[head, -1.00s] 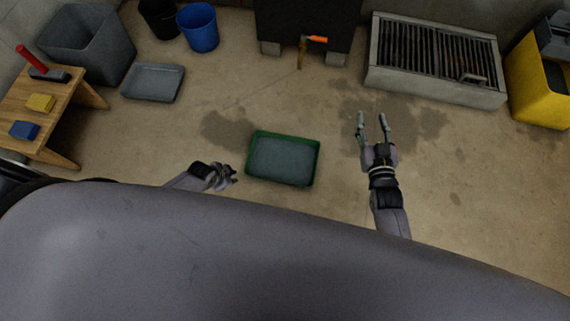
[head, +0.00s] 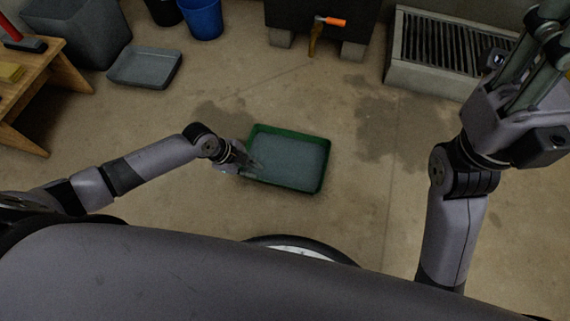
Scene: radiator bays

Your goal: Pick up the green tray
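The green tray (head: 322,178) lies on the concrete floor in the middle of the head view, with a flat grey-blue surface inside its green rim. My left gripper (head: 246,160) is at the tray's left side, its fingers overlapping the left rim. The fingers are small and dark there, so I cannot tell whether they are closed on the rim. My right gripper (head: 545,48) is raised close to the camera at the upper right, well away from the tray. Its fingers look spread and empty, and they are partly cut off by the frame edge.
A grey tray (head: 146,67) lies on the floor at the upper left, near a grey bin (head: 85,30), a blue bucket (head: 203,18) and a wooden bench (head: 50,92). A dark tank with an orange-handled tap (head: 322,22) and a slatted grate (head: 440,45) stand behind. Floor around the tray is clear.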

